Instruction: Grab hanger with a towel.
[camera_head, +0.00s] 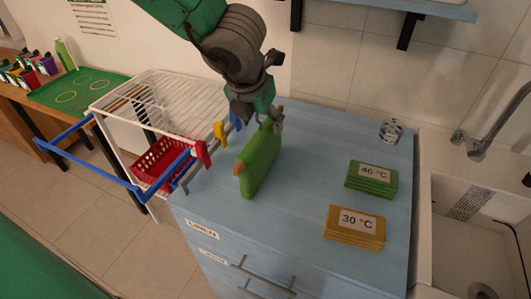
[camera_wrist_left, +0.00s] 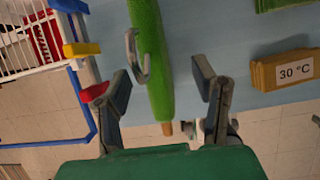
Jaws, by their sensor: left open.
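A green towel (camera_head: 262,162) hangs folded over a hanger on the blue cabinet top, with a wooden hanger end (camera_head: 238,169) showing at its near end. My left gripper (camera_head: 258,118) is above the towel's far upper part in the head view. In the left wrist view the open fingers of my left gripper (camera_wrist_left: 162,85) lie either side of the towel (camera_wrist_left: 153,60), with gaps. The grey metal hanger hook (camera_wrist_left: 137,58) stands out from the towel between the fingers. Contact with the hook cannot be told. My right gripper is not in view.
The blue cabinet top (camera_head: 300,195) holds green 40 °C cards (camera_head: 371,179) and yellow 30 °C cards (camera_head: 355,227) to the right. A white wire rack (camera_head: 165,95), blue rails, a red basket (camera_head: 160,160) and coloured clips are left. A sink (camera_head: 480,220) is at far right.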

